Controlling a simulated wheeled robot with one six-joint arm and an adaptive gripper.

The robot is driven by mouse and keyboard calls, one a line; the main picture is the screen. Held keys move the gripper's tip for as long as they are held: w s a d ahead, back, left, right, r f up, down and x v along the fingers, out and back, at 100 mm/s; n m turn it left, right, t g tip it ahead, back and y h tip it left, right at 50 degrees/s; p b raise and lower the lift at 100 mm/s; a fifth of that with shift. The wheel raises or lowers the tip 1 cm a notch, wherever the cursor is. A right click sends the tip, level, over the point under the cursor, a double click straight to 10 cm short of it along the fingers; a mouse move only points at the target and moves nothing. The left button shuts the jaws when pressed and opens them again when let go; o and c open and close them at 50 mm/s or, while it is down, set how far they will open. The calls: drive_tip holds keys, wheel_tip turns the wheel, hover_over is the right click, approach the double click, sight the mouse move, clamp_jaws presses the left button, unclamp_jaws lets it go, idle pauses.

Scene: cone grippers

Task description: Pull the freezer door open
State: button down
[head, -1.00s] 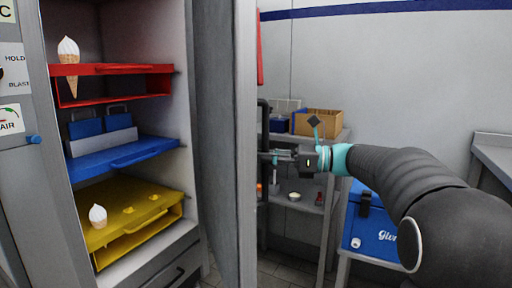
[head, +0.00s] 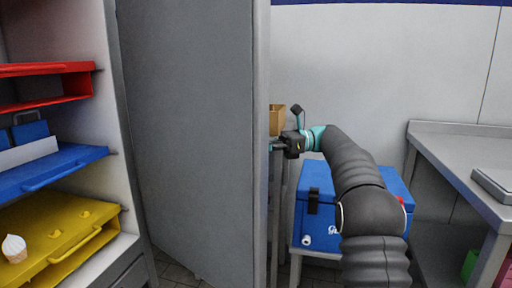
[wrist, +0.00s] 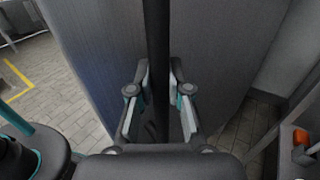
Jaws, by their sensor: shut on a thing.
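The freezer door (head: 190,140) is a tall grey panel standing wide open to the right of the freezer's interior. Its handle (wrist: 157,40) is a dark upright bar, seen in the wrist view in front of the grey door face. My gripper (wrist: 158,80) has one finger on each side of this bar and is shut on it. In the head view my gripper (head: 279,146) is at the door's right edge, where the door hides the fingertips and the handle.
Inside the freezer are a red shelf (head: 75,85), a blue shelf (head: 70,165) and a yellow shelf (head: 60,225) with a white-topped cone. A blue cooler (head: 320,190) stands behind my arm. A grey bench (head: 450,150) is at the right.

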drive_tip(key=shift+w+d+r+g, duration=0.15)
drive_tip(key=shift+w+g, duration=0.15)
drive_tip(key=shift+w, duration=0.25)
drive_tip(key=c, duration=1.1)
unclamp_jaws()
drive_tip(key=shift+a, duration=0.4)
wheel_tip(320, 180, up, 10)
drive_tip(key=shift+d, duration=0.3)
